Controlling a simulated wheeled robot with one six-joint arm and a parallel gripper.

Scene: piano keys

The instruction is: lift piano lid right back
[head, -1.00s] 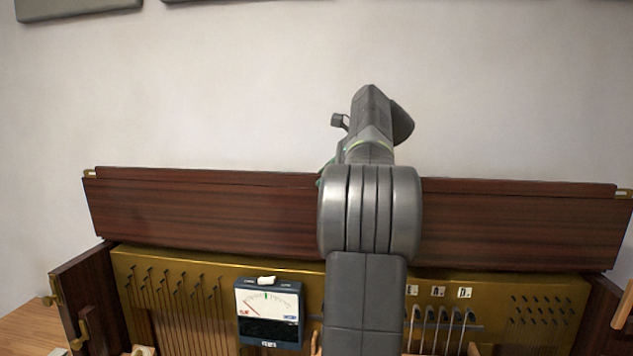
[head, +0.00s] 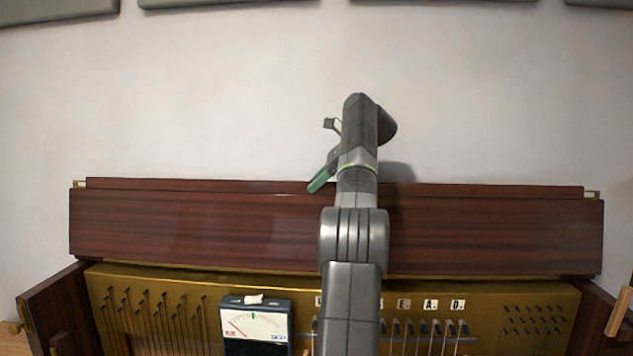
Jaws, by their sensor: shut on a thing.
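The piano lid (head: 210,222) is a long dark reddish-brown wooden panel. In the head view it stands raised across the back of the open piano, with the pale wall behind it. My gripper (head: 319,182) is at the lid's top edge, left of my wrist. One green finger shows there, and it is shut on the lid's edge. The other finger and the exact contact are hidden.
The open piano case shows a brass-coloured plate (head: 540,290) with pins and strings. A meter (head: 255,325) with a dial stands at front left. Small letter tags (head: 430,305) sit right of my arm. The wall above the lid is clear.

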